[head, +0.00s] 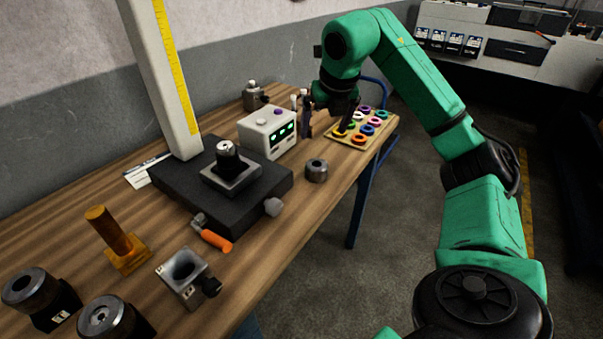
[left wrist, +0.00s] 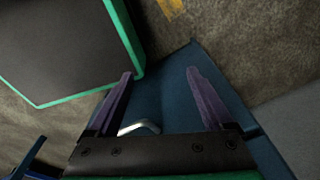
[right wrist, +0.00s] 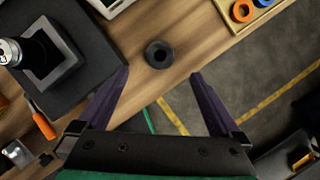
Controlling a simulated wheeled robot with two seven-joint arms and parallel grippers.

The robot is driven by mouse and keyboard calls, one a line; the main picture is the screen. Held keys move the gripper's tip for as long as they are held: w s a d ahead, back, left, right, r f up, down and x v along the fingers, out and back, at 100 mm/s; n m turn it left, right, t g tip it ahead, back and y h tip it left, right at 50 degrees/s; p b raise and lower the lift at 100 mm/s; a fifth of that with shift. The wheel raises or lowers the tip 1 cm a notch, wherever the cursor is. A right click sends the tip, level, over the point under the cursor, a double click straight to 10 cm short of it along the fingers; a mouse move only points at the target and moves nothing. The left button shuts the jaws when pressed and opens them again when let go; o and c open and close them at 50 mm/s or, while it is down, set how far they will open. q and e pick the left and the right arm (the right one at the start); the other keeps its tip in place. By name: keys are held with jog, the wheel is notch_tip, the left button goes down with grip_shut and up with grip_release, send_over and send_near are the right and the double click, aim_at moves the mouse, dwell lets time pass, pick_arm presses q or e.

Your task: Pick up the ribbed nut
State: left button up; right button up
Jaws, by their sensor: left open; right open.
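The ribbed nut appears to be the dark round ring with a central hole (head: 316,170), lying flat on the wooden table near its right edge. It also shows in the right wrist view (right wrist: 159,54), just beyond and between my right fingertips. Ribs are too small to make out. My right gripper (head: 325,130) is open and empty, above the table and behind the nut in the head view; it also shows in the right wrist view (right wrist: 160,73). My left gripper (left wrist: 159,72) is open and empty, over the floor and a dark blue surface, away from the nut.
A black plate (head: 270,183) with a clamped part stands left of the nut. A white box with green displays (head: 268,131) is behind it. A tray of coloured rings (head: 388,135) lies to the right. An orange-handled tool (head: 216,241) is nearer. The table around the nut is bare.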

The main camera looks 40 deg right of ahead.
aim_at(316, 165)
jog(key=x, duration=0.3)
jog(key=b+x, duration=0.1)
jog(key=x, duration=0.1)
jog(key=shift+s+a+f, duration=0.1)
jog(key=shift+s, duration=0.2)
jog(key=p+x, duration=0.1)
jog(key=x, duration=0.9)
jog(key=shift+f, duration=0.35)
pick_arm(q)
jog(key=shift+s+a+f, duration=0.15)
jog(key=shift+s+f, duration=0.25)
jog(key=shift+s, duration=0.15)
pick_arm(e)
jog(key=c, duration=1.6)
